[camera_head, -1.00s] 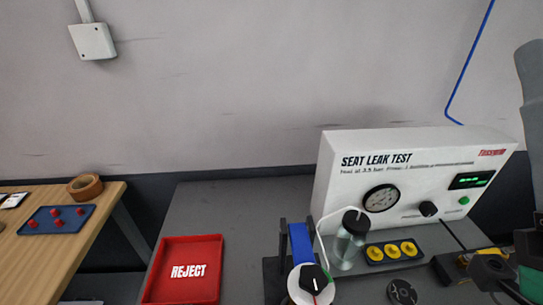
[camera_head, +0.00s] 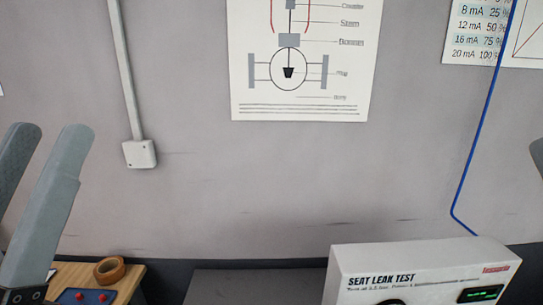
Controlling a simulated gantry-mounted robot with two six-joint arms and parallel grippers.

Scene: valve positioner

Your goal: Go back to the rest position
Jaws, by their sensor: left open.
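My left gripper (camera_head: 48,142) is at the left edge, its two grey fingers pointing up and apart, with nothing between them. It is in front of the wall, above the wooden table's corner in the picture. A grey rounded piece (camera_head: 538,156) at the right edge looks like part of my right gripper; only a sliver shows, so its jaws cannot be judged. The white seat leak test unit (camera_head: 425,262) stands at the lower right, with its lower part cut off by the frame.
A wooden table (camera_head: 125,285) with a brown tape roll (camera_head: 110,269) and part of a blue tray (camera_head: 70,296) is at the lower left. A grey bench top (camera_head: 250,287) lies beside the unit. A valve poster (camera_head: 305,60) and blue cable (camera_head: 483,125) are on the wall.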

